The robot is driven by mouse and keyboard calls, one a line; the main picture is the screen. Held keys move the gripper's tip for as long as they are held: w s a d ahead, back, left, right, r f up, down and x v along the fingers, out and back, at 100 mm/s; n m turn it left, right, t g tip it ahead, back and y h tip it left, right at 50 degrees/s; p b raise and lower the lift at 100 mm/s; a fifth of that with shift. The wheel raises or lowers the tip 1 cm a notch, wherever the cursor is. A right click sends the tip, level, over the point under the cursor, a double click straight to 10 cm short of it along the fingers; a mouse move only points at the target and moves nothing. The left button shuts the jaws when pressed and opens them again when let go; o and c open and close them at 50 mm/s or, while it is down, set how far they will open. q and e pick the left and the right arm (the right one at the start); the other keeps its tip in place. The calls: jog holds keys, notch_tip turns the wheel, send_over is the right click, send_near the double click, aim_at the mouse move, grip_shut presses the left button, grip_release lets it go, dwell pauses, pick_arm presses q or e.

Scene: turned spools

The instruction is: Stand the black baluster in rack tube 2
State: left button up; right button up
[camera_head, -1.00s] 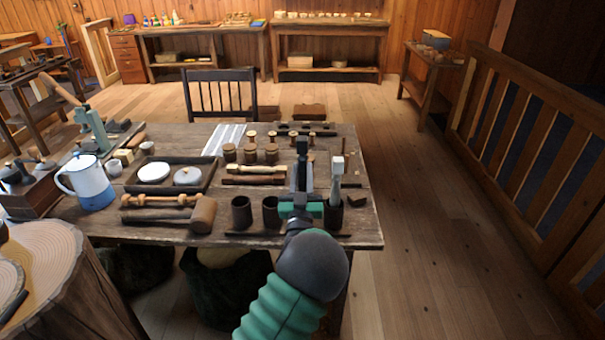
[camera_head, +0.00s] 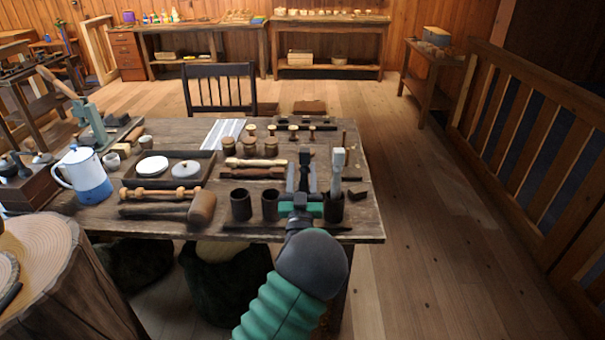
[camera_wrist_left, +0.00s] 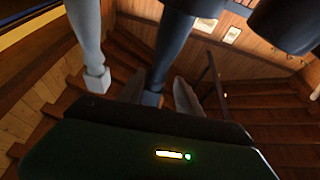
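The black baluster (camera_head: 304,158) stands upright between the fingers of my left gripper (camera_head: 302,182), at the table's front right. Its lower part is hidden behind the gripper in the head view, so I cannot tell how deep it sits. In the left wrist view the black baluster (camera_wrist_left: 174,50) runs between two fingers, with a gap beside it; the gripper looks open around it. A pale grey baluster (camera_head: 338,170) stands in the rightmost dark rack tube (camera_head: 334,209). Two empty tubes, one left (camera_head: 241,206) and one nearer the gripper (camera_head: 270,205), stand to the left. My right gripper is not in view.
A wooden mallet (camera_head: 201,207) and turned pieces lie left of the tubes. Light and dark spindles (camera_head: 255,162) and several small spools lie behind. A dark tray (camera_head: 206,180), a blue-white pot (camera_head: 82,176) and a chair (camera_head: 221,88) are farther off.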

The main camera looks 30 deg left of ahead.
pick_arm(q)
jog(key=shift+o, duration=0.6)
jog(key=shift+f, duration=0.1)
jog(key=v, duration=1.6)
jog(key=shift+s+d, duration=0.2)
jog(key=shift+s, duration=0.15)
jog(key=shift+f, duration=0.15)
